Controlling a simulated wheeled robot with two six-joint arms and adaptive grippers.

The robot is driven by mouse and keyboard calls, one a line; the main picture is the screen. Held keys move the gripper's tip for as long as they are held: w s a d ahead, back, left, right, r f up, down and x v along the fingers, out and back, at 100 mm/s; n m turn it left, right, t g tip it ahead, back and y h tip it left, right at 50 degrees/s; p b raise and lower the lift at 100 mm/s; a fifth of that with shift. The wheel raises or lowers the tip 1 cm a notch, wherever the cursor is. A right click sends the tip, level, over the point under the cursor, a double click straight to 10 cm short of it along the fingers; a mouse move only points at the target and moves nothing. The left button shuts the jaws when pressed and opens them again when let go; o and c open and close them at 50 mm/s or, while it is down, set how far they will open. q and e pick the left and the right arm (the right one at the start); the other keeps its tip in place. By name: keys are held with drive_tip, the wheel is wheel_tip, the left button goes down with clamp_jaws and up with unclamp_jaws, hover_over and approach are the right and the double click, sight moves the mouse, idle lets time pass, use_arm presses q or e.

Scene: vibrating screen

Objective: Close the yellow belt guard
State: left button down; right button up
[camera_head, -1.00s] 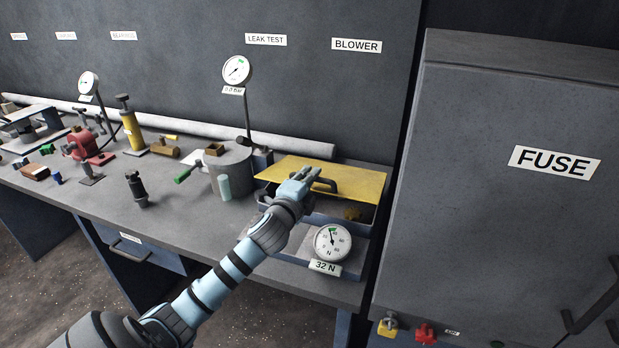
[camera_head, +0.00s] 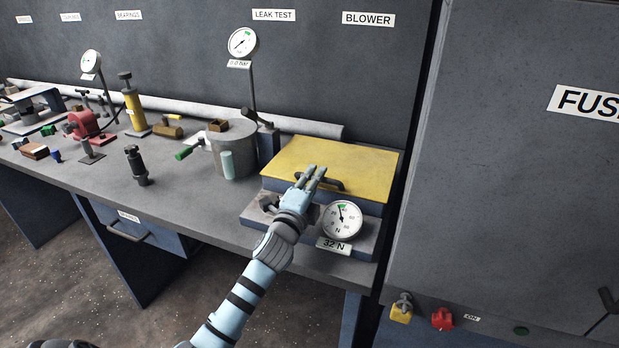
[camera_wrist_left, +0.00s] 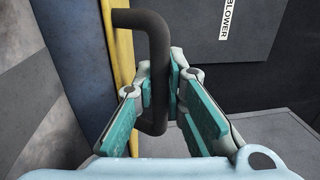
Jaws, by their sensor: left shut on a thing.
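The yellow belt guard (camera_head: 335,160) lies flat as a lid on top of the blue box (camera_head: 345,200) at the right of the bench. Its dark handle (camera_head: 333,184) is on the front part of the lid. My left gripper (camera_head: 311,176) is at this handle. In the left wrist view, the left gripper (camera_wrist_left: 160,90) is shut on the handle (camera_wrist_left: 156,50), with the yellow guard edge (camera_wrist_left: 124,45) just beside it. The inside of the box is hidden under the guard. My right gripper is in neither view.
A round gauge (camera_head: 342,219) labelled 32 N stands in front of the box. A grey cylinder (camera_head: 235,158) and a pressure gauge (camera_head: 242,42) on a stand are to the left. The FUSE cabinet (camera_head: 490,180) is close on the right.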

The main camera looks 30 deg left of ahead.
use_arm(q)
drive_tip(key=shift+f, duration=0.45)
drive_tip(key=c, duration=1.9)
unclamp_jaws()
drive_tip(key=shift+s, duration=0.1)
drive_tip(key=shift+r, duration=0.15)
drive_tip(key=shift+s, duration=0.15)
drive_tip(key=v, duration=1.2)
drive_tip(key=shift+r, duration=0.15)
